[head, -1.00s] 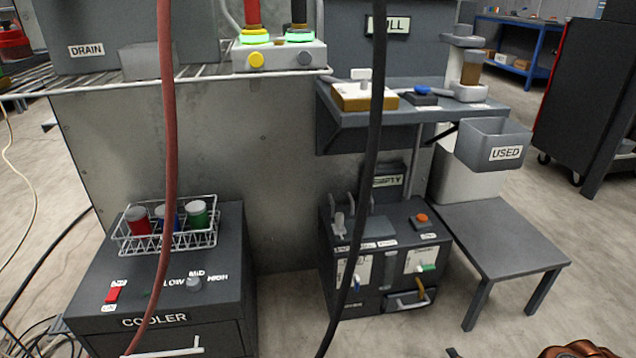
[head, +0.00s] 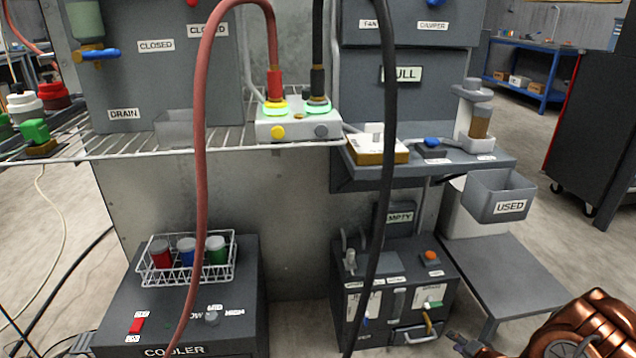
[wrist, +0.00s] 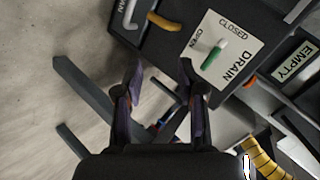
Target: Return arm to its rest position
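My gripper (wrist: 160,80) is open in the wrist view, with its two dark fingers apart and nothing between them. It points toward the dark cabinet front with the drain plate (wrist: 226,52). The plate's green-tipped lever (wrist: 213,55) is beyond the fingers and apart from them. In the head view my bronze arm is at the lower right. A dark end of the gripper (head: 462,343) shows at the bottom edge, right of the small cabinet (head: 385,272), but its fingers are too small to read there.
A grey low table (head: 510,262) stands close behind my arm, with the USED bin (head: 499,196) above it. The cooler (head: 245,310) carries a wire basket (head: 187,276) of capped jars. Red (head: 201,150) and black (head: 384,180) hoses hang in front. Open floor shows at the right.

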